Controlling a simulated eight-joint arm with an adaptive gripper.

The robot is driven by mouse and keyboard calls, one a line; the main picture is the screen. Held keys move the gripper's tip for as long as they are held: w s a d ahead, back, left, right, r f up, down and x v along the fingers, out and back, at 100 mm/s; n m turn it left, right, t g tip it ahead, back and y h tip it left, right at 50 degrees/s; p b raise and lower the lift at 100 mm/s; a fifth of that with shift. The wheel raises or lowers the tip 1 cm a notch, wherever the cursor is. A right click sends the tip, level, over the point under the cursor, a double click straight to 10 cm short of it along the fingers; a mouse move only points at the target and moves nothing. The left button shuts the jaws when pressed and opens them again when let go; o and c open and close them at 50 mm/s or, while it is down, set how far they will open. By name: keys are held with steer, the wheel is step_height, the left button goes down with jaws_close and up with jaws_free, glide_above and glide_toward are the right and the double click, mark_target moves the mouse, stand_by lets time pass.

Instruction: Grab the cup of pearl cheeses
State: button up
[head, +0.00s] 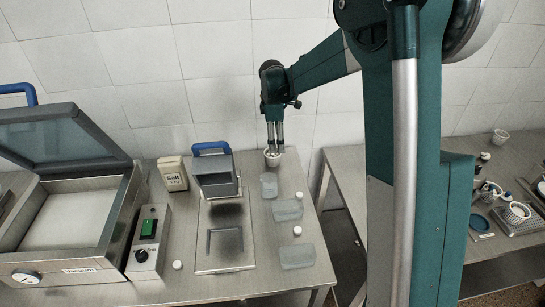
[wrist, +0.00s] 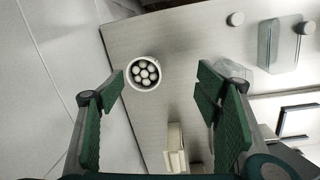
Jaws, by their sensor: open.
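The cup of pearl cheeses (head: 273,161) stands at the back of the steel table, near the tiled wall. In the wrist view it is a round white cup (wrist: 131,84) seen from above, with several pale balls inside. My gripper (head: 275,147) points down just over the cup in the head view, covering part of it. In the wrist view my open gripper (wrist: 162,80) has green pads on either side, with nothing held. The cup shows ahead of the fingers, closer to the left fingertip. I cannot tell the exact height gap.
Clear containers (head: 287,210) and small white lids stand in front of the cup. To the left are a blue-handled press (head: 214,173), a salt box (head: 172,174) and a vacuum machine (head: 75,225). A second table (head: 345,175) stands to the right across a gap. The wall is close behind.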

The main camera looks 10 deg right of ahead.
mark_target(273, 156)
steer(key=w+f, duration=0.1)
steer(key=f, duration=0.1)
steer(key=w+a+f+n+p, duration=0.1)
steer(key=w+f, duration=0.1)
steer(key=w+a+f+n+g+p, duration=0.1)
steer(key=w+f, duration=0.1)
steer(key=shift+w+f, duration=0.1)
steer(key=shift+f, duration=0.2)
steer(key=shift+f, duration=0.1)
steer(key=shift+d+f, duration=0.15)
steer(key=shift+f, duration=1.05)
steer(key=shift+f, duration=0.1)
steer(key=shift+d+f, duration=0.1)
steer(key=shift+f, duration=2.4)
steer(key=shift+c, duration=0.5)
steer(key=c, duration=0.9)
